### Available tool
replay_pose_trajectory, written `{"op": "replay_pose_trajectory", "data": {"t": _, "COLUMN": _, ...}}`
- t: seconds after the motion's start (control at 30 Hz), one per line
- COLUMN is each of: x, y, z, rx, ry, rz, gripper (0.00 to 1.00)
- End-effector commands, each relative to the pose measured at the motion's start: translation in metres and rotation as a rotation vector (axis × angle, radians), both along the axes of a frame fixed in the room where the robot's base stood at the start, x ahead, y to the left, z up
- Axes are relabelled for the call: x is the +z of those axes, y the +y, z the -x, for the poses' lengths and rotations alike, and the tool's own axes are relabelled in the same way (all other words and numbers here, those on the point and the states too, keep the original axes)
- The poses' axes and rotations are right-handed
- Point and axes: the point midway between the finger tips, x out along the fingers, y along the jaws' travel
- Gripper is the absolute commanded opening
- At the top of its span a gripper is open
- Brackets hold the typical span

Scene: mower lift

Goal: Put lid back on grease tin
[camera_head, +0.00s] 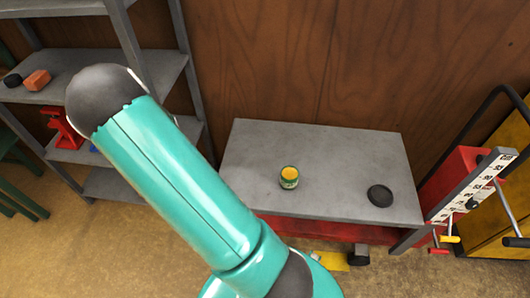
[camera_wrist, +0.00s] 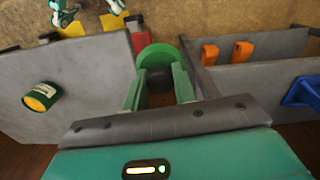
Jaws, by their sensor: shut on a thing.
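The grease tin (camera_head: 289,177) stands open on the grey bench, left of its middle, with yellow grease showing at its top. It also shows at the left of the wrist view (camera_wrist: 41,96), green with a yellow opening. My gripper (camera_wrist: 157,84) shows in the wrist view with its green fingers shut on a round green piece (camera_wrist: 157,52), which looks like the tin's lid. The held lid is clear of the tin, to its right in the wrist view. In the head view my arm hides the gripper and lid.
The grey bench (camera_head: 330,150) also carries a black round disc (camera_head: 380,195) at its right. A grey shelf rack (camera_head: 150,70) stands at the left, holding an orange block (camera_head: 37,80). The bench around the tin is clear.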

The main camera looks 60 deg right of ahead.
Motion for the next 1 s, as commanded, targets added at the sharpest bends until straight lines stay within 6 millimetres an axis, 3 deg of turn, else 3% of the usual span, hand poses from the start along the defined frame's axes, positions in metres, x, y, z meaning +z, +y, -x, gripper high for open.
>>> {"op": "replay_pose_trajectory", "data": {"t": 0.03, "x": -0.001, "y": -0.027, "z": 0.016, "rx": -0.150, "ry": 0.006, "rz": 0.003, "gripper": 0.00}}
{"op": "replay_pose_trajectory", "data": {"t": 0.2, "x": 0.000, "y": -0.103, "z": 0.070, "rx": -0.688, "ry": 0.009, "rz": 0.011, "gripper": 0.00}}
{"op": "replay_pose_trajectory", "data": {"t": 0.37, "x": 0.002, "y": -0.165, "z": 0.131, "rx": -1.201, "ry": 0.008, "rz": 0.021, "gripper": 0.00}}
{"op": "replay_pose_trajectory", "data": {"t": 0.5, "x": 0.005, "y": -0.209, "z": 0.192, "rx": -1.654, "ry": 0.001, "rz": 0.028, "gripper": 0.00}}
{"op": "replay_pose_trajectory", "data": {"t": 0.6, "x": 0.007, "y": -0.231, "z": 0.232, "rx": -1.945, "ry": -0.005, "rz": 0.031, "gripper": 0.00}}
{"op": "replay_pose_trajectory", "data": {"t": 0.73, "x": 0.009, "y": -0.249, "z": 0.270, "rx": -2.213, "ry": -0.015, "rz": 0.035, "gripper": 0.00}}
{"op": "replay_pose_trajectory", "data": {"t": 0.83, "x": 0.010, "y": -0.254, "z": 0.284, "rx": -2.319, "ry": -0.019, "rz": 0.035, "gripper": 0.00}}
{"op": "replay_pose_trajectory", "data": {"t": 1.0, "x": 0.006, "y": -0.256, "z": 0.288, "rx": -2.354, "ry": -0.020, "rz": 0.035, "gripper": 0.00}}
